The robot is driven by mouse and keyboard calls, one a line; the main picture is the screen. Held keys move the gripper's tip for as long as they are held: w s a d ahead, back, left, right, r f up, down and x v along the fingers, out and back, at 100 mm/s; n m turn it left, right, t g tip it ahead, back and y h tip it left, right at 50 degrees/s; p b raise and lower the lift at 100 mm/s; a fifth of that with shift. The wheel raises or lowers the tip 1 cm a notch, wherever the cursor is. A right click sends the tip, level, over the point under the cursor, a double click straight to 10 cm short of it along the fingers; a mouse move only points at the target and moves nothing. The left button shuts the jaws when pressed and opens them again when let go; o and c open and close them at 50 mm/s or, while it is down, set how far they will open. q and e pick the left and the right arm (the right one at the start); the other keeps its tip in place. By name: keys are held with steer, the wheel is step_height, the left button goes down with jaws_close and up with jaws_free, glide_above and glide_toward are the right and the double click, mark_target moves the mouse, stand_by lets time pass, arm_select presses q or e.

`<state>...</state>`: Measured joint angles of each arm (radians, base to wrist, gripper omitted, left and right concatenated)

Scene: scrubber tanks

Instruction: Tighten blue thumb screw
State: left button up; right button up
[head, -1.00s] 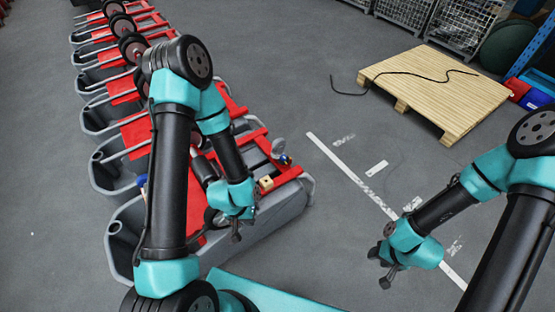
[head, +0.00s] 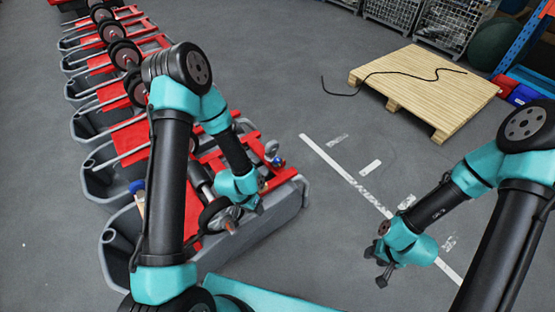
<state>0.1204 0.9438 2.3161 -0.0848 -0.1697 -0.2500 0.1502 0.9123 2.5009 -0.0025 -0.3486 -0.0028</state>
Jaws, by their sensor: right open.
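A small blue part (head: 278,161) sits on the right end of the nearest red-and-grey scrubber tank (head: 275,215), by a round metal fitting (head: 271,147). A second blue part (head: 137,186) shows at the tank's left side, behind my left arm. Both are too small to tell which is the thumb screw. My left gripper (head: 259,208) is over the nearest tank, below and left of the first blue part and apart from it; its jaws are too unclear to read. My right gripper (head: 384,275) is open and empty above the floor, right of the tank.
Several similar tanks (head: 90,125) with dark wheels stand in a row toward the upper left. A wooden pallet (head: 430,95) with a black cable lies at the upper right. Grey floor with a white line (head: 345,175) is clear between tank and pallet.

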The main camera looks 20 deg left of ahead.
arm_select(q)
steer(key=o, duration=0.3)
steer(key=w+m, duration=0.4)
steer(key=w, duration=0.4)
steer(key=shift+d+f+m, duration=0.3)
steer(key=shift+d, duration=0.15)
steer(key=shift+o, duration=0.2)
steer(key=w+r+m+y, duration=0.1)
steer(key=w+m, duration=0.5)
steer(key=w, duration=0.4)
steer(key=shift+w+d+r+g, duration=0.15)
steer(key=shift+w+g, duration=0.15)
steer(key=shift+w, duration=0.05)
step_height(320, 180, up, 7)
steer(key=m+y, duration=0.3)
steer(key=m, duration=0.7)
glide_above(277, 159)
steer(key=shift+s+d, duration=0.1)
steer(key=shift+d, duration=0.05)
step_height(277, 159, down, 17)
steer(key=shift+f, duration=0.15)
steer(key=c, duration=0.9)
